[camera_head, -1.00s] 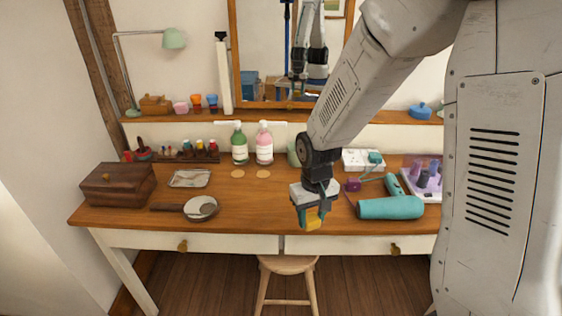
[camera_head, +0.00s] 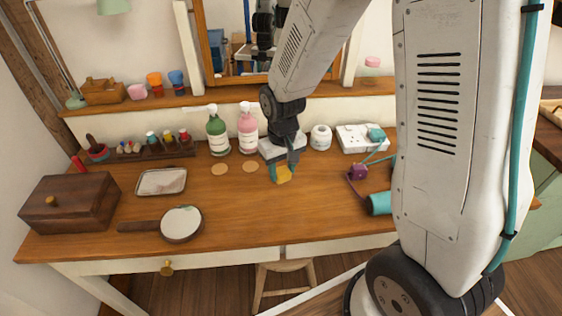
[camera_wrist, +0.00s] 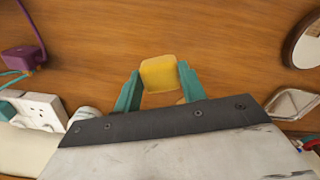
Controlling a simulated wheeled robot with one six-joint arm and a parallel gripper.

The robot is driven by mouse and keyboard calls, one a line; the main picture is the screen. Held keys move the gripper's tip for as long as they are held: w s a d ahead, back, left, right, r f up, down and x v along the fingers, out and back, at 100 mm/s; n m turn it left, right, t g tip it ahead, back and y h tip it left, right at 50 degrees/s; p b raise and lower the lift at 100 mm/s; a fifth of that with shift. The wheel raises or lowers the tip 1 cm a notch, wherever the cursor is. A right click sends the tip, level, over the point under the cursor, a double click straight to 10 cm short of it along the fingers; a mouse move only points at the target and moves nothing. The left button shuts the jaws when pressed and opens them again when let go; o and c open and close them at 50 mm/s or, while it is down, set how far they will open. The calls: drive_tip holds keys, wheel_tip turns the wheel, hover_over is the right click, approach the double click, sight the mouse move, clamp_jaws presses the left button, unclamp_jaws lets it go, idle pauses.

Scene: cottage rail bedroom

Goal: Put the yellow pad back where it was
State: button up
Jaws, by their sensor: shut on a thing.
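The yellow pad (camera_head: 284,174) is held between the teal fingertips of my gripper (camera_head: 283,172), over the middle of the wooden dressing table (camera_head: 240,220). In the wrist view the yellow pad (camera_wrist: 159,74) shows as a small squarish block between the two fingers of my gripper (camera_wrist: 158,85). In the head view I cannot tell whether the pad touches the tabletop. Two round tan discs lie on the table left of my gripper, one (camera_head: 219,168) below the green bottle and one (camera_head: 250,166) below the pink bottle.
A green pump bottle (camera_head: 217,135) and a pink pump bottle (camera_head: 248,130) stand behind the discs. A round hand mirror (camera_head: 181,223), a tray (camera_head: 161,181) and a brown box (camera_head: 70,203) are left. A teal hair dryer (camera_head: 380,203) and a white power strip (camera_head: 360,139) are right. The front middle is clear.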

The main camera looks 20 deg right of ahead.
drive_tip(key=shift+f, duration=2.75)
drive_tip(key=shift+f, duration=0.6)
drive_tip(key=o, duration=1)
drive_tip(key=shift+r, duration=0.2)
wheel_tip(320, 180, up, 8)
drive_tip(key=shift+a+f, duration=0.1)
drive_tip(key=shift+f, duration=0.15)
drive_tip(key=shift+m+t, duration=0.5)
drive_tip(key=shift+t, duration=0.1)
drive_tip(key=s+d+r, duration=0.1)
drive_tip(key=s+r, duration=0.6)
drive_tip(key=s+d+r, duration=0.1)
drive_tip(key=s+r, duration=0.6)
drive_tip(key=s+d+r, duration=0.1)
drive_tip(key=s+r, duration=0.6)
drive_tip(key=shift+s+d+r, duration=0.1)
drive_tip(key=shift+s+r, duration=0.15)
drive_tip(key=shift+s, duration=0.1)
